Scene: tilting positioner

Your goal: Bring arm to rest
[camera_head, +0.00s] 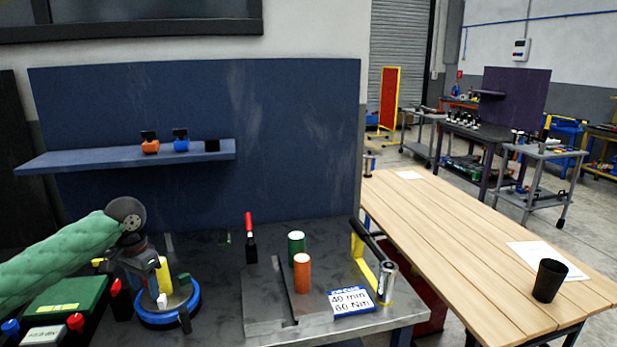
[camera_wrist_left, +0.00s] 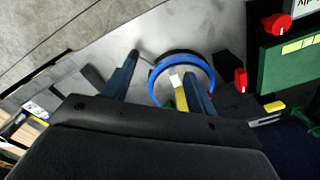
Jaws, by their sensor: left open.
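My left arm comes in from the left in a green sleeve. Its gripper (camera_head: 148,278) points down over the round, blue-rimmed positioner (camera_head: 168,317) on the dark bench. In the left wrist view my left gripper (camera_wrist_left: 160,82) is open, with its two fingers apart. The blue ring (camera_wrist_left: 210,72) shows beyond and between them. A yellow piece (camera_head: 164,274) and a small white block (camera_head: 162,301) show at the positioner, close to the gripper. I cannot tell whether a finger touches them. My right gripper is not in view.
A green case (camera_head: 70,300) and red-topped items stand left of the positioner. A grey plate (camera_head: 265,300) with green (camera_head: 296,243) and orange (camera_head: 302,273) cylinders lies to the right. A blue shelf (camera_head: 110,158) is behind. A wooden table (camera_head: 450,240) stands at right.

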